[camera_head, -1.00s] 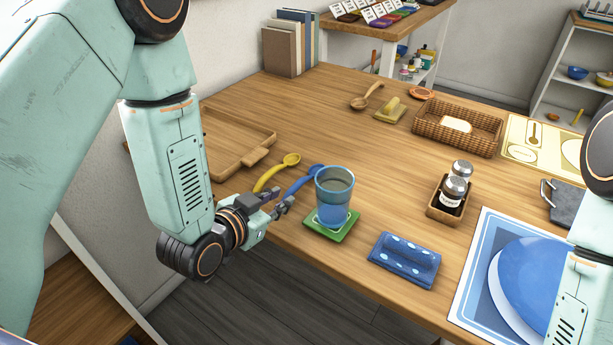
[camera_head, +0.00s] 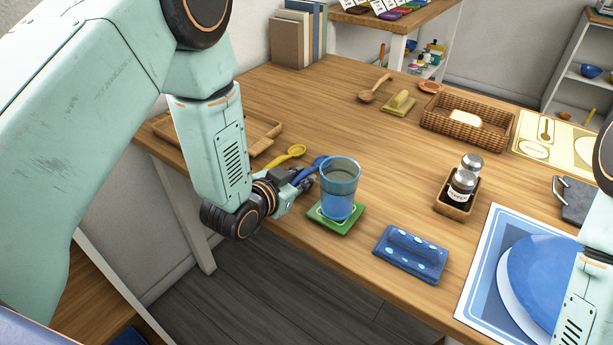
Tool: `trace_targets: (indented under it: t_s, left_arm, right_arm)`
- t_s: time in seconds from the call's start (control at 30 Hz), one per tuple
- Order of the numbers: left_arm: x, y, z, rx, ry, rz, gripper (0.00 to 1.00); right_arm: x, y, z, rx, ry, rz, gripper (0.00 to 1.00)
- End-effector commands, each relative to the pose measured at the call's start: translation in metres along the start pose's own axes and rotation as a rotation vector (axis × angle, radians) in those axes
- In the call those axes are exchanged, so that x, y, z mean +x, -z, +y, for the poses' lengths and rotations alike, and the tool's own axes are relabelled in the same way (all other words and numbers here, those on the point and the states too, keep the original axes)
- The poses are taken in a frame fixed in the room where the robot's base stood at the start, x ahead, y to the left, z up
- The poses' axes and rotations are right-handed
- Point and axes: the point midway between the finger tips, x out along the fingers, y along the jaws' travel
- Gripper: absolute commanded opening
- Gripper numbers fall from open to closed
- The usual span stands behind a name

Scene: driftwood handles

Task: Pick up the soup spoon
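A blue spoon (camera_head: 319,161) and a yellow spoon (camera_head: 292,153) lie near the table's left front edge, left of the glass. A wooden spoon (camera_head: 373,90) lies farther back. The pictures do not settle which one is the soup spoon. My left gripper (camera_head: 304,180) is low at the table edge, at the blue spoon's handle, which runs between its fingers. The fingers hide part of the handle, and I cannot tell whether they have closed on it. My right gripper is out of view; only part of my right arm shows at the right edge.
A blue glass (camera_head: 340,190) on a green coaster (camera_head: 337,224) stands just right of my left gripper. A wooden tray (camera_head: 262,128) lies behind my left arm. A dotted blue cloth (camera_head: 411,254), shaker caddy (camera_head: 457,207) and wicker basket (camera_head: 468,125) stand farther right. The table's middle is clear.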

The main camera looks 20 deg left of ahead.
Motion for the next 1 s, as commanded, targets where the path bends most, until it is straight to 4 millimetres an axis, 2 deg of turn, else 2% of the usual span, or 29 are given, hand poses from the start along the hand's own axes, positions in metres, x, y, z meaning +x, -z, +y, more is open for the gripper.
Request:
trace_targets:
  t_s: [0.13,0.37,0.67,0.77,1.0]
  left_arm:
    - [0.001,0.001,0.000,0.000,0.000,0.000,0.21]
    - [0.001,0.001,0.000,0.000,0.000,0.000,0.01]
    - [0.000,0.002,0.000,0.000,0.000,0.000,0.00]
    - [-0.003,0.010,-0.002,0.000,0.000,0.001,0.00]
    - [-0.021,0.053,-0.011,0.001,0.001,0.004,0.00]
  right_arm:
    - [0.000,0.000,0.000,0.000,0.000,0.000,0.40]
    - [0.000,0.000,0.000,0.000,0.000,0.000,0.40]
    - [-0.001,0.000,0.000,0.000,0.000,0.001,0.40]
    - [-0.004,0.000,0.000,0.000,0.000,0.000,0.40]
    - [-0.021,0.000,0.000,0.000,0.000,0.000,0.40]
